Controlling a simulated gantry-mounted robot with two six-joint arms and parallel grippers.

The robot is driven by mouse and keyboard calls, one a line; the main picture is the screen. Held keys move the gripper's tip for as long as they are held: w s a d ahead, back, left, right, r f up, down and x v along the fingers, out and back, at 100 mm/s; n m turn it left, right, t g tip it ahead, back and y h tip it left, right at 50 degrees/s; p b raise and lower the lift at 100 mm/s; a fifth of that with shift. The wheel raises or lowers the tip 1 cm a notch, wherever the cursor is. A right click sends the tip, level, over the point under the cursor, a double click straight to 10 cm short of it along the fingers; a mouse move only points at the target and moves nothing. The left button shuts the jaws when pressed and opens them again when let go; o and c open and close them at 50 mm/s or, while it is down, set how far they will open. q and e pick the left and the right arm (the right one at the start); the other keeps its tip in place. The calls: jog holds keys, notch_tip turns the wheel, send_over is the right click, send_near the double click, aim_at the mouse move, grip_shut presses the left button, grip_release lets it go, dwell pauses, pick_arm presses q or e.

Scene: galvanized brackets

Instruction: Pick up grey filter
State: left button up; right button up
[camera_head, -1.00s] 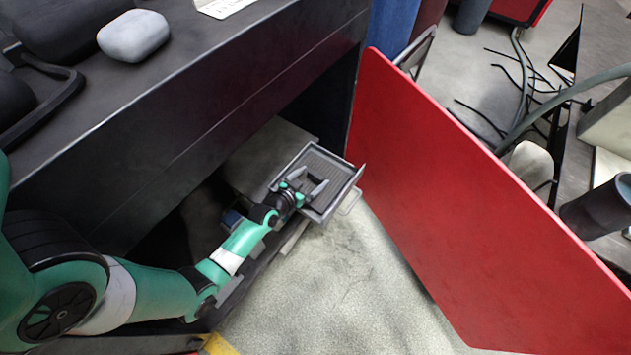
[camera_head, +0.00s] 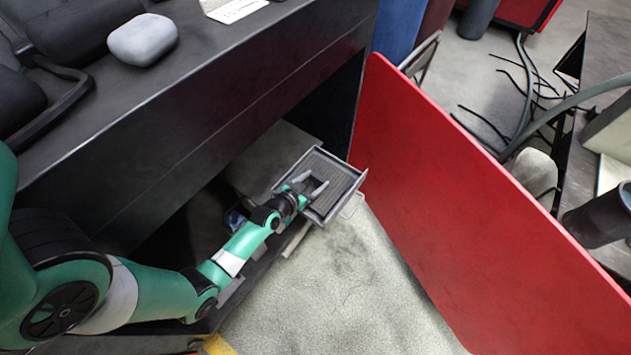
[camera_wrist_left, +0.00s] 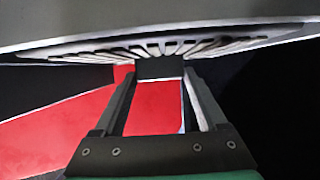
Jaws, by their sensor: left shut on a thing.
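The grey filter (camera_head: 340,173) is a flat, ribbed tray with raised edges. In the head view it is at the mouth of the dark cabinet opening, beside the red door. My left gripper (camera_head: 313,184) reaches it from the lower left and is shut on a small dark part of it. In the left wrist view the filter's pale rim and slotted underside (camera_wrist_left: 160,28) fill the top, and the two fingertips (camera_wrist_left: 160,74) meet the dark block below it. My right gripper is not in view.
The open red door (camera_head: 450,190) stands close to the filter's right side. The black cabinet (camera_head: 200,120) overhangs the arm. A grey rounded block (camera_head: 143,40) lies on top of it. The pale floor (camera_head: 350,290) in front is clear.

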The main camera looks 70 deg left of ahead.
aim_at(314, 189)
pick_arm(q)
jog(key=r+p, duration=0.2)
jog(key=r, duration=0.1)
jog(key=r+p, duration=0.2)
jog(key=shift+s+d, duration=0.3)
jog(key=shift+d, duration=0.1)
jog(key=s+d+r+p, duration=0.4)
jog(key=s+d+r, duration=0.3)
jog(key=d, duration=0.3)
jog(key=shift+s+d+r, duration=0.15)
jog(key=shift+s+r, duration=0.2)
jog(key=shift+s, duration=0.15)
